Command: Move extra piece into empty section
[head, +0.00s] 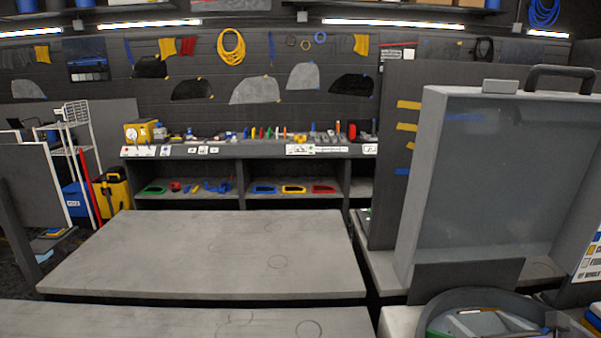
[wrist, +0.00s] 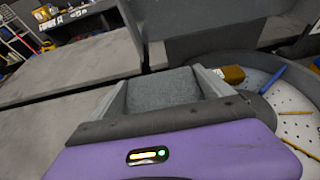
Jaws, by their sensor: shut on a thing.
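In the wrist view my gripper (wrist: 163,82) has its two grey fingers closed on a grey, rough-looking block (wrist: 162,90), which fills the gap between them. I take this block as the extra piece; its underside is hidden. A round grey tray (wrist: 235,58) lies to the right of the fingers, with a white perforated floor and dividers. It holds a yellow-brown block (wrist: 232,74), a blue stick (wrist: 273,77) and an orange stick (wrist: 296,112). In the head view the tray (head: 450,302) is at the bottom right, partly cut off. I cannot tell which section is empty.
A large grey framed panel with a handle (head: 560,72) stands upright behind the tray. A bare grey table (head: 200,250) is left of it. A shelf unit (head: 240,151) with tools and coloured pieces stands at the back wall.

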